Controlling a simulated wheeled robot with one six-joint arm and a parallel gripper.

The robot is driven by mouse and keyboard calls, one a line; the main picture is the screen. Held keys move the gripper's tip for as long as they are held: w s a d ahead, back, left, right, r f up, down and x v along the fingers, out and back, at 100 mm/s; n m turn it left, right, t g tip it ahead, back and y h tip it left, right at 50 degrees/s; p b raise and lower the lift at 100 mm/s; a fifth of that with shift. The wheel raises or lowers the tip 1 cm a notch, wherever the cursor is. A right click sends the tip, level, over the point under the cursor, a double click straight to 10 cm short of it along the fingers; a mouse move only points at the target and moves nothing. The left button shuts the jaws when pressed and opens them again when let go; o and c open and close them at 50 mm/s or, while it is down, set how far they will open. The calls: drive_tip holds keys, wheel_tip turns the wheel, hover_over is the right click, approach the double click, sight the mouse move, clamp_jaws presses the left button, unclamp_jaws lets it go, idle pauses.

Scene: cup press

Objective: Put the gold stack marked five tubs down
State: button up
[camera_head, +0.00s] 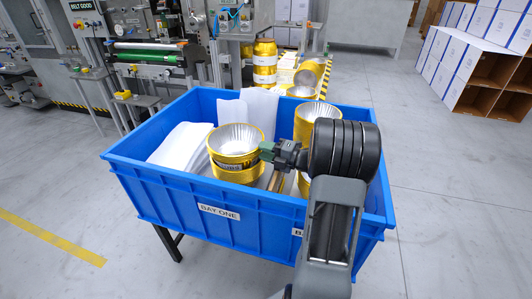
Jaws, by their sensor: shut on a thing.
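My gripper (270,153) reaches in from the right and is shut on the side of a gold stack (236,162) of tubs with a silver open top. A small dark marking shows on its side, too small to read. The stack is upright inside the blue crate (160,195), left of its middle. I cannot tell whether its base touches the crate floor. More gold tubs (309,118) stand in the crate to the right, partly hidden by my arm.
The crate is labelled BAY ONE. Behind it stand another gold stack (265,66) and a tipped tub (308,76), near a machine. Cardboard boxes (470,60) are at the right. Grey floor is clear on the right.

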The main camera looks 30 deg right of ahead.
drive_tip(key=o, duration=0.9)
drive_tip(key=shift+s+a+f, duration=0.1)
drive_tip(key=shift+a+f, duration=0.05)
drive_tip(key=shift+f, duration=0.6)
drive_tip(key=shift+o, duration=0.2)
drive_tip(key=shift+r, duration=0.15)
drive_tip(key=shift+r+p, duration=0.3)
drive_tip(key=shift+p, duration=0.25)
drive_tip(key=v, duration=0.8)
drive_tip(key=r+v, duration=0.1)
drive_tip(key=v, duration=0.3)
drive_tip(key=shift+w+r, duration=0.15)
drive_tip(key=shift+w, duration=0.1)
drive_tip(key=w+a+r+m+h+p, duration=0.4)
drive_tip(key=w+r+m+h+p, duration=0.45)
drive_tip(key=r+m+h, duration=0.5)
drive_tip(key=s+a+r+m+g+y+p, duration=0.1)
drive_tip(key=s+a+m+g+p, duration=0.5)
drive_tip(key=s+a, duration=1.2)
drive_tip(key=a+m+g+y, duration=0.1)
drive_tip(key=m+g, duration=0.3)
drive_tip(key=m, duration=0.2)
drive_tip(key=shift+g, duration=0.4)
